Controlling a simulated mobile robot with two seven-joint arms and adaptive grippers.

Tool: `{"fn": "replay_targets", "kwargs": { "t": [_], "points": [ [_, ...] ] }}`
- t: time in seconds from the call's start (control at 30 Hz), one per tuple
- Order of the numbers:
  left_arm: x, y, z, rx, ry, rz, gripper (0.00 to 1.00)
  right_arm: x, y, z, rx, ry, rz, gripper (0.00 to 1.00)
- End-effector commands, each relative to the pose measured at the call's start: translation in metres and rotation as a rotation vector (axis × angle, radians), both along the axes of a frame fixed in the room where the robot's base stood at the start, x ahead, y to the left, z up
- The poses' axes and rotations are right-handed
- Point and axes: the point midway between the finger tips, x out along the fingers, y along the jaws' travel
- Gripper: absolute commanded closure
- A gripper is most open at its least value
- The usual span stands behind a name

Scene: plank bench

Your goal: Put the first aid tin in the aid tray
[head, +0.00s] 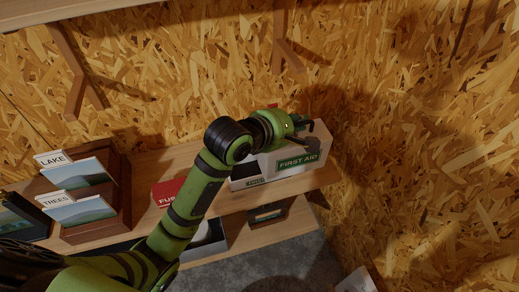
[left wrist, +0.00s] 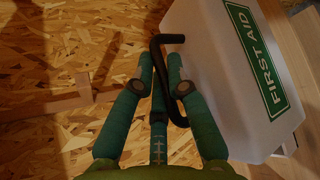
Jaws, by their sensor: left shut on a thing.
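The first aid tin (head: 312,150) is a white box with a green FIRST AID label, at the right end of the plank bench. It fills the right of the left wrist view (left wrist: 215,75), tilted in that picture. My left gripper (head: 298,127) is at its top, shut on its black handle (left wrist: 156,55). A pale container with a small green label (head: 256,181), which looks like the aid tray, shows just below and left of the tin. The tin and my arm hide much of it, and I cannot tell whether they touch. My right gripper is not in view.
A red container (head: 166,191) with a partly hidden label stands left of my arm. A wooden card rack (head: 116,206) with LAKE and TREES cards is farther left. A chipboard wall (head: 400,100) rises behind and to the right. A framed item (head: 268,213) sits below the bench.

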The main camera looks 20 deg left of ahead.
Motion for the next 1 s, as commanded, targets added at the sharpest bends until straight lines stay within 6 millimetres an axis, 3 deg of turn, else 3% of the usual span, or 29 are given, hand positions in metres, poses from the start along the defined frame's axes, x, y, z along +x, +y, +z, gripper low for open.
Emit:
{"fn": "replay_targets", "kwargs": {
  "t": [0.5, 0.73, 1.0],
  "points": [
    [0.021, 0.092, -0.053, 0.003, -0.005, 0.001, 1.00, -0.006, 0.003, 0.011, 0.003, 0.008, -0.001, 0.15],
    [0.023, 0.102, -0.063, -0.002, -0.006, 0.000, 1.00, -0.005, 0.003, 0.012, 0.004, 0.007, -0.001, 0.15],
    [0.023, 0.102, -0.096, -0.001, -0.006, 0.000, 1.00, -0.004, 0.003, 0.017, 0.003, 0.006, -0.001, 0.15]
  ]
}}
